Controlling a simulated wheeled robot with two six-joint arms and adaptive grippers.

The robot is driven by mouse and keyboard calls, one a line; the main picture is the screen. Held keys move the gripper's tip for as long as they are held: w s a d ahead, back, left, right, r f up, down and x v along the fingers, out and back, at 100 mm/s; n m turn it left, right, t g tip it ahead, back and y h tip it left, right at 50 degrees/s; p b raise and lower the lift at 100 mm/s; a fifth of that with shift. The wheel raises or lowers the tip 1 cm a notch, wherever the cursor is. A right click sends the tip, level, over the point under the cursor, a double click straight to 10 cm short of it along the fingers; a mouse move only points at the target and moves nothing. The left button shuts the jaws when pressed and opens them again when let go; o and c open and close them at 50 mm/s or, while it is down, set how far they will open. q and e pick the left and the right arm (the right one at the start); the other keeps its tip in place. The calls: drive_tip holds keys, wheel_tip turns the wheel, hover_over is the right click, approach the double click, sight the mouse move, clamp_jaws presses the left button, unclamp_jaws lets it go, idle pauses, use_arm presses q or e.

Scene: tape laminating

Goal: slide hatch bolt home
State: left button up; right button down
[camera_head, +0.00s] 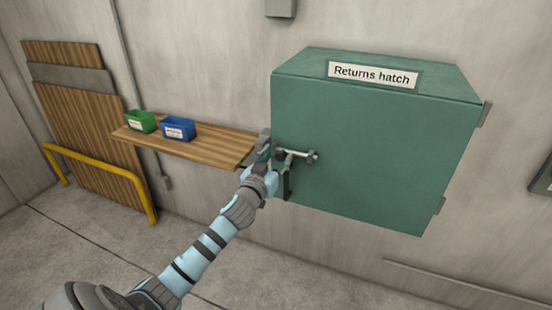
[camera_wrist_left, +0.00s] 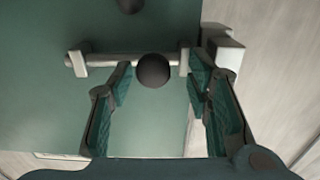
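The green returns hatch (camera_head: 375,150) is closed on the wall. Its metal bolt (camera_head: 302,154) lies across the door's left side. In the left wrist view the bolt (camera_wrist_left: 112,60) runs between two pale brackets, with a round dark knob (camera_wrist_left: 153,70). A pale block (camera_wrist_left: 225,55) sits right of the brackets, at the hatch edge; my finger hides whether the rod reaches it. My left gripper (camera_head: 278,160) is at the bolt. In the wrist view its fingers (camera_wrist_left: 157,82) are open, apart on either side of the knob, with gaps. My right gripper is not in view.
A wooden shelf (camera_head: 190,145) left of the hatch holds a green bin (camera_head: 140,121) and a blue bin (camera_head: 178,129). A yellow rail (camera_head: 105,178) stands before wood panels at far left. Another dark round knob (camera_wrist_left: 130,5) shows at the wrist view's top edge.

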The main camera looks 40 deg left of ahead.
use_arm(q)
drive_tip(key=shift+s+d, duration=0.2)
drive_tip(key=shift+s, duration=0.05)
drive_tip(key=v, duration=1.1)
drive_tip(key=shift+s, duration=0.25)
drive_tip(key=shift+a, duration=0.1)
